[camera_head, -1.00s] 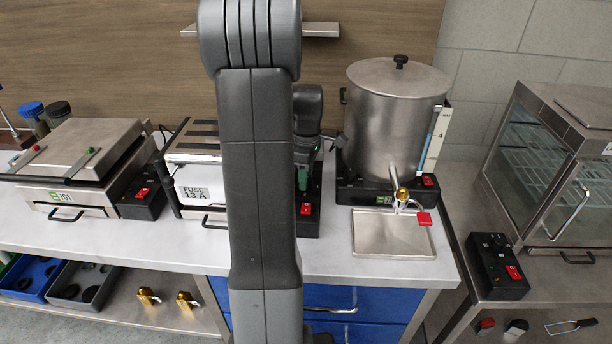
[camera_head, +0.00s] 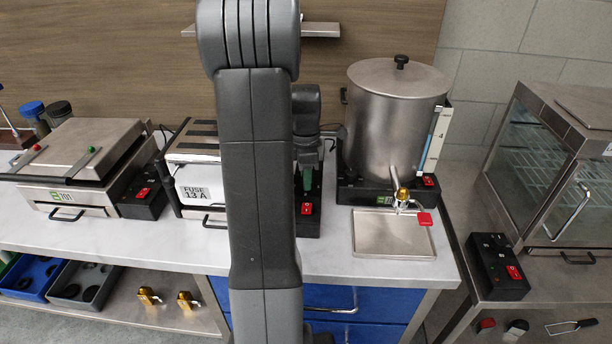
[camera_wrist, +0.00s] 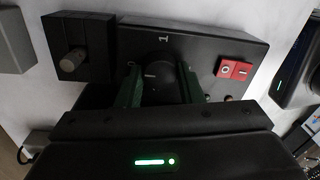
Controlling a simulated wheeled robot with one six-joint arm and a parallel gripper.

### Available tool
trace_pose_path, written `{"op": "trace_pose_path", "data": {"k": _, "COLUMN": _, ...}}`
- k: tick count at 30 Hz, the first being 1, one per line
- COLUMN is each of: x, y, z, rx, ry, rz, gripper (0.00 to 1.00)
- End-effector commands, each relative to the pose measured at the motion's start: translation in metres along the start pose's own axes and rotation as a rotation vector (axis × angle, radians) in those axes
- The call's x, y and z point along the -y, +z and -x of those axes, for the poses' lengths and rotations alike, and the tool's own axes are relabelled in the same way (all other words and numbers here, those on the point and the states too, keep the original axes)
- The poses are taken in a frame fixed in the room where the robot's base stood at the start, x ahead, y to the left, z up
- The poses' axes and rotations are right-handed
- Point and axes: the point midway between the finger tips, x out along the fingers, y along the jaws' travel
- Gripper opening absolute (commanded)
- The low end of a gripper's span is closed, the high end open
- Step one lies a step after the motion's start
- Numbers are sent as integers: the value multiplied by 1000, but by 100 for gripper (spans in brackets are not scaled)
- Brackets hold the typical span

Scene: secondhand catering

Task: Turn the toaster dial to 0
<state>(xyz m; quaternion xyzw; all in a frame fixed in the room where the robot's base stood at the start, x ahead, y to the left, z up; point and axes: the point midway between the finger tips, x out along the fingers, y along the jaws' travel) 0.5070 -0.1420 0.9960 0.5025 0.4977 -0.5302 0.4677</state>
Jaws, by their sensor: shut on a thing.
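The toaster (camera_head: 190,150), a metal box with dark slots on top and a "FUSE 13 A" label, stands on the counter, partly hidden behind my arm. A black control box (camera_head: 309,228) with a red switch is right of my arm; it also fills the upper wrist view (camera_wrist: 200,50). The round black dial (camera_wrist: 158,70) sits on that box with a short white mark, below a printed "1". In the head view my gripper (camera_head: 306,180) is over the box.
A red rocker switch (camera_wrist: 234,68) is close to the right of the fingers. A block with a round knob (camera_wrist: 76,60) is to the left. A metal urn (camera_head: 395,120) and its drip tray (camera_head: 393,236) stand right of the control box.

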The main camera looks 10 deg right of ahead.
Motion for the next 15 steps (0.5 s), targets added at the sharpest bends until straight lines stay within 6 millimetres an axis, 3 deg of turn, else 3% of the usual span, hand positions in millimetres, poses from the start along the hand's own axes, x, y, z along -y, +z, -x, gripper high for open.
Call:
{"op": "trace_pose_path", "data": {"k": 7, "x": -1, "y": 0, "z": 1, "rx": 1, "ry": 3, "rz": 1, "gripper": 11}}
{"op": "trace_pose_path", "data": {"k": 8, "x": -1, "y": 0, "z": 1, "rx": 1, "ry": 3, "rz": 1, "gripper": 39}}
{"op": "trace_pose_path", "data": {"k": 10, "x": -1, "y": 0, "z": 1, "rx": 1, "ry": 3, "rz": 1, "gripper": 53}}
{"op": "trace_pose_path", "data": {"k": 15, "x": 0, "y": 0, "z": 1, "rx": 1, "ry": 1, "rz": 0, "gripper": 55}}
